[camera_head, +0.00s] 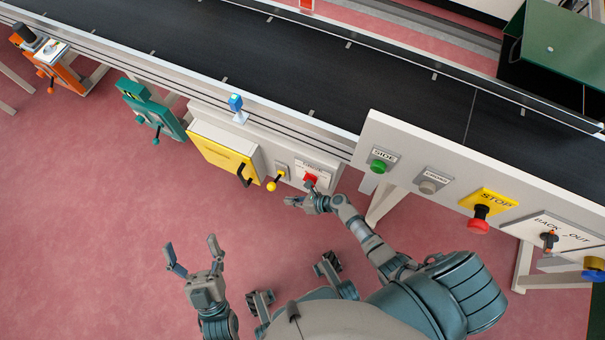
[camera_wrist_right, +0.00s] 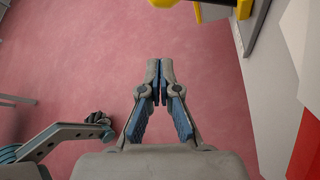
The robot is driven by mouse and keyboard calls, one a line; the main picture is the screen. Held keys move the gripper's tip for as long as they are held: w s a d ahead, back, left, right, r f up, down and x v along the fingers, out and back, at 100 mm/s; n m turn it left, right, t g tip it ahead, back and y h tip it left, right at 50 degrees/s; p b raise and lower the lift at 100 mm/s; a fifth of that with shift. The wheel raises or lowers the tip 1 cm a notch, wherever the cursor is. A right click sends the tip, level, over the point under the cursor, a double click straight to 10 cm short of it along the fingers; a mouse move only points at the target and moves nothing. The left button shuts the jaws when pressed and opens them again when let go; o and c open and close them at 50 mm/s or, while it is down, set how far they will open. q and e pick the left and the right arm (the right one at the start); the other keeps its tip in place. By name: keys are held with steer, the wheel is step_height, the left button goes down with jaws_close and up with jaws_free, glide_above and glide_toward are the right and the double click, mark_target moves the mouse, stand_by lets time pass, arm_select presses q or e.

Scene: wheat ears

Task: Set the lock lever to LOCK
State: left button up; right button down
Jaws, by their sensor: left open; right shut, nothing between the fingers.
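A lever with a yellow ball knob (camera_head: 272,186) sits on a small grey plate on the white panel, right of the yellow box. A red part (camera_head: 311,178) sits right of it under a label too small to read. I cannot tell for sure which is the lock lever. My right gripper (camera_head: 290,201) is shut and empty, just below and right of the yellow knob, apart from it. In the right wrist view its fingers (camera_wrist_right: 160,68) meet over bare floor, with a yellow part (camera_wrist_right: 243,8) at the top edge. My left gripper (camera_head: 191,246) is open and empty over the floor.
A yellow box (camera_head: 222,152) with a black handle (camera_head: 243,175) is left of the levers. A panel at right carries a green button (camera_head: 378,166), a grey button (camera_head: 427,187) and a red STOP button (camera_head: 479,226). The conveyor (camera_head: 300,60) runs behind.

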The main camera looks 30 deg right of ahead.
arm_select(q)
steer(key=shift+w+d+f+m+g+p, duration=0.15)
steer(key=shift+w+d+f+g+p, duration=0.05)
steer(key=shift+w+f+g, duration=0.4)
steer(key=shift+w+d+f+m+g+p, duration=0.2)
steer(key=shift+w+f+g, duration=0.25)
steer(key=shift+f+g, duration=0.25)
arm_select(e)
steer(key=shift+w+d+f+v, duration=0.1)
steer(key=shift+v, duration=0.55)
steer(key=shift+w+d+f+v, duration=0.1)
steer(key=shift+v, duration=0.5)
steer(key=shift+d+f+v, duration=0.1)
steer(key=shift+d+v, duration=0.05)
steer(key=shift+v, duration=0.5)
arm_select(q)
steer(key=shift+a, duration=0.15)
